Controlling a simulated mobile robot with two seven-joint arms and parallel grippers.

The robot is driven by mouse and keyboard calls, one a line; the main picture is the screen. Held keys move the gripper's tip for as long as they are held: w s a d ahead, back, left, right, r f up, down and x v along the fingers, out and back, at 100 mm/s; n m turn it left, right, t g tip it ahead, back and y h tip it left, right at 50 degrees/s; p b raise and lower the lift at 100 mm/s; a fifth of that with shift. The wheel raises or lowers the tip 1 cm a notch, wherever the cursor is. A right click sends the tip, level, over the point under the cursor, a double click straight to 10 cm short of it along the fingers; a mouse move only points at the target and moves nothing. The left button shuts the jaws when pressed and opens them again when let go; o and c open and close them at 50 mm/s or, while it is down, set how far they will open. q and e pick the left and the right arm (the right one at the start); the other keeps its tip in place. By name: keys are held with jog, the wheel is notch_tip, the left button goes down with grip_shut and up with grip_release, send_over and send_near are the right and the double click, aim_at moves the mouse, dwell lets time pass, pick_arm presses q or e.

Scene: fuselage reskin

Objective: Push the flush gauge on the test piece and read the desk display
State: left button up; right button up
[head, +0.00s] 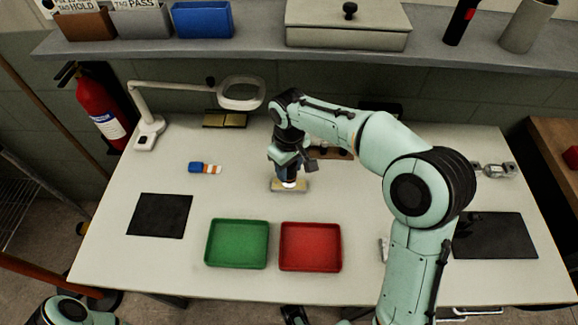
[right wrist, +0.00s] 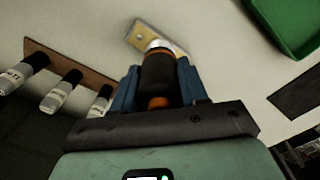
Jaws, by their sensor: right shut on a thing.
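My right gripper (head: 289,166) is shut on the flush gauge (right wrist: 160,75), a dark cylinder with orange bands and a bright metal end. The gauge stands about upright over the test piece (head: 277,187), a small pale plate on the table behind the trays. In the right wrist view the gauge's metal end overlaps the yellowish test piece (right wrist: 143,34); whether it is pressed in cannot be told. A dark boxy thing (head: 380,105) is mostly hidden behind my right arm; I cannot tell whether it is the desk display. A dark part at the bottom edge may be my left gripper (head: 295,316).
A green tray (head: 208,262) and a red tray (head: 311,267) lie in front of the test piece. Dark mats (head: 160,215) lie at both sides. A magnifier lamp (head: 150,128) stands back left. A wooden rack (right wrist: 70,65) with several bottles is near the gripper.

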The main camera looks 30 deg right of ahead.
jog(key=shift+r+p, duration=2.2)
jog(key=shift+r, duration=0.95)
pick_arm(q)
jog(key=r, duration=0.1)
jog(key=w+r, duration=0.1)
jog(key=r, duration=0.3)
jog(key=shift+w, duration=0.4)
pick_arm(e)
jog(key=shift+f, duration=0.1)
pick_arm(q)
jog(key=shift+s, duration=0.1)
